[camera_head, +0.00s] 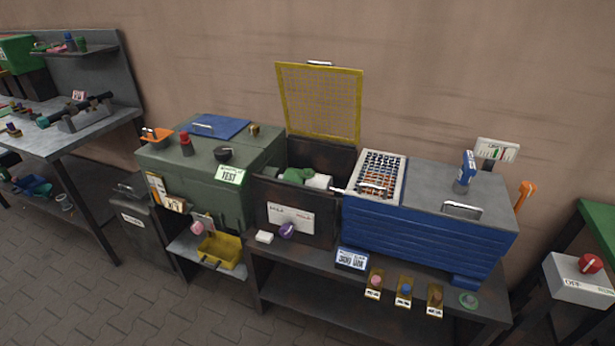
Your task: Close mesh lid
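The mesh lid (319,103) is a yellow framed grid with a grey handle on its top edge. It stands open, nearly upright, at the back edge of a dark box (324,228) in the middle of the bench. The box is open at the top. Inside it lie a green item (297,175) and a white item (318,181). The front of the box bears a white label and a purple knob. My gripper is not in view.
A green cabinet (200,187) marked TEST stands left of the box. A blue chest (425,230) with a perforated tray (380,176) on top stands at right. A small white block and several tagged samples lie along the front ledge. The floor in front is clear.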

